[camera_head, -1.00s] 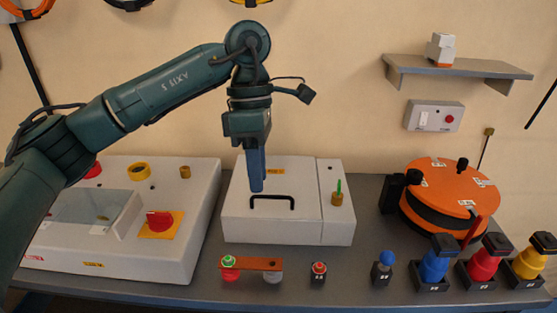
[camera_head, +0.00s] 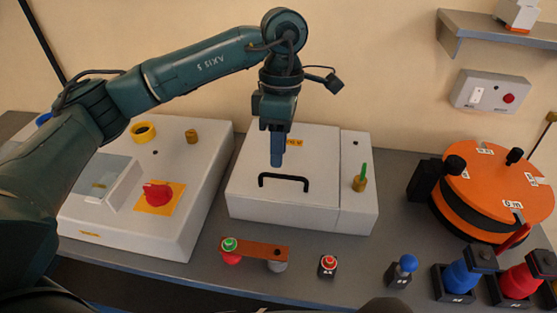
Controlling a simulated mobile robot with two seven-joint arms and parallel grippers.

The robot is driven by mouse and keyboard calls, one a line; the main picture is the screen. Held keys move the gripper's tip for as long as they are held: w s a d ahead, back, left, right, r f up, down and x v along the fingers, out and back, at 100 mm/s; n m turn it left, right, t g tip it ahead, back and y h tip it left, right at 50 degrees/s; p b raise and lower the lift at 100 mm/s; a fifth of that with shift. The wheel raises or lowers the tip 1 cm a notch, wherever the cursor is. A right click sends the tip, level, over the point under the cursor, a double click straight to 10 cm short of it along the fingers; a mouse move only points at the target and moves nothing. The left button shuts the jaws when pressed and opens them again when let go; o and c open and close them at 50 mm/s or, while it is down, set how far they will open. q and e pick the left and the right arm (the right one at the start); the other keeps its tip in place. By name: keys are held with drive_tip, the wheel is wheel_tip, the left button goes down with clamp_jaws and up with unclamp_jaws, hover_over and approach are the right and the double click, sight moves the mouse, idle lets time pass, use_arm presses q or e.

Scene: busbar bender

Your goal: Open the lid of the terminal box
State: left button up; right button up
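The white terminal box (camera_head: 250,192) stands on the grey table in the middle of the view, with its lid down. A black bar handle (camera_head: 284,178) is on the lid near the front edge. My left gripper (camera_head: 277,163) points down over the lid, just behind the handle in the picture. Its blue fingers appear as one narrow block, so I cannot tell whether they are open or shut. The handle shows no finger around it. My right gripper is not in view.
A brass post with a green pin (camera_head: 361,180) stands on the box's right section. A white console with a red knob (camera_head: 157,194) is to the left. A copper bar (camera_head: 262,250) and small buttons lie in front. An orange reel (camera_head: 497,183) is to the right.

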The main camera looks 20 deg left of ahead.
sight(278, 186)
use_arm(q)
drive_tip(key=shift+s+d+f, duration=0.1)
drive_tip(key=shift+s+f, duration=0.1)
drive_tip(key=shift+f, duration=0.8)
drive_tip(key=shift+s+f, duration=0.15)
drive_tip(key=shift+f, duration=0.8)
drive_tip(key=shift+c, duration=0.3)
clamp_jaws()
